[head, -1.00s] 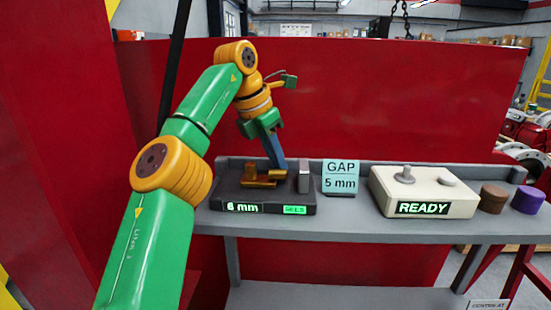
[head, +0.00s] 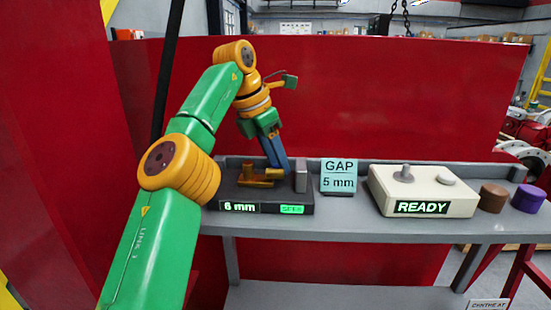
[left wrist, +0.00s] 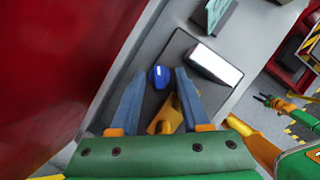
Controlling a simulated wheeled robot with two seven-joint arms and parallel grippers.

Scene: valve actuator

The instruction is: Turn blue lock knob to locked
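The blue lock knob (left wrist: 159,77) is a small round knob with a pale mark, on a dark device base (head: 262,207). In the left wrist view it sits between the two fingertips of my left gripper (left wrist: 160,71), which is open around it. Contact with the fingers cannot be told. In the head view the left gripper (head: 277,163) points down at the device, and the knob cannot be made out there. A brass part (head: 260,177) stands beside the fingers. The base's front display reads 6 mm, next to a small green label that is too blurred to read.
A grey block (head: 301,181) stands on the base's right end. Right of it are a GAP 5 mm sign (head: 339,177), a cream READY box (head: 425,191), and brown (head: 493,198) and purple (head: 528,199) cylinders. A green-and-orange arm shows at the left wrist view's right edge.

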